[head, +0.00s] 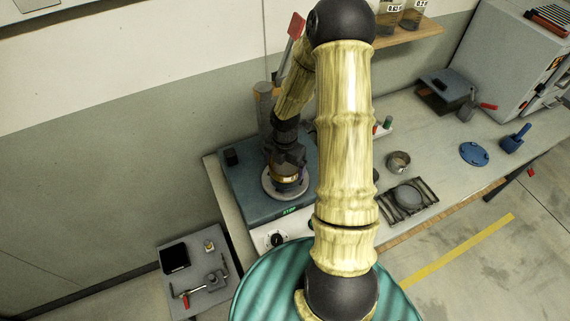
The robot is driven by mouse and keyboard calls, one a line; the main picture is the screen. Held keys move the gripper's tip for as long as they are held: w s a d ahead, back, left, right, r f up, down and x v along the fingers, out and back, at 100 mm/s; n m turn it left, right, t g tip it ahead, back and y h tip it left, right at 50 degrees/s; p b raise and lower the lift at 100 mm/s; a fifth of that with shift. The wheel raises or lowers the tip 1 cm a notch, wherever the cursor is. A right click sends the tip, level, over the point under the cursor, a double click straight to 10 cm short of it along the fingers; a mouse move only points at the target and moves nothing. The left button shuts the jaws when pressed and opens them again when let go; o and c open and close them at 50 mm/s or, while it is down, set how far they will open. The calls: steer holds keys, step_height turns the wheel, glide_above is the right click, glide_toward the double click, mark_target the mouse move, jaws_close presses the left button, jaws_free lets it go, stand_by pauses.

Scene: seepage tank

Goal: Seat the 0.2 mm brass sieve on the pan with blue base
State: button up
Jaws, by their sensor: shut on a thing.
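My gripper (289,156) is over the round plate (270,186) of a dark blue-grey machine, fingers pointing down. It is shut on the brass sieve (284,170), a short ring with a brass-coloured band; the size mark cannot be read. Just beneath the sieve, a small dark bluish band (287,184) shows on the plate; it appears to be the pan with blue base. The sieve is directly above the pan, roughly level. From this height I cannot tell whether the two touch or a small gap is between them. My gripper hides part of the sieve's top.
The machine (238,190) has a knob and green label in front. My arm hides the bench middle. On the right are a metal ring (398,162), a dark rack (409,197), a blue disc (473,153) and an oven (505,60). A small side table (205,300) holds tools.

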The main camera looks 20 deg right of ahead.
mark_target(285, 168)
steer(key=shift+f, duration=0.1)
stand_by(0.7)
steer(key=o, duration=0.7)
steer(key=shift+o, duration=0.2)
step_height(285, 168, up, 18)
steer(key=shift+f, duration=0.25)
steer(key=shift+f, duration=0.1)
steer(key=s+a+f+m+t+b, duration=0.1)
steer(key=s+a+m, duration=0.3)
steer(key=m, duration=0.8)
steer(key=s+a+f+m+t+b, duration=0.1)
steer(key=s+a+m, duration=0.4)
steer(key=m, duration=0.7)
steer(key=shift+s+f+m+t+b, duration=0.35)
steer(key=shift+s+f+b, duration=0.25)
steer(key=shift+s+b, duration=0.45)
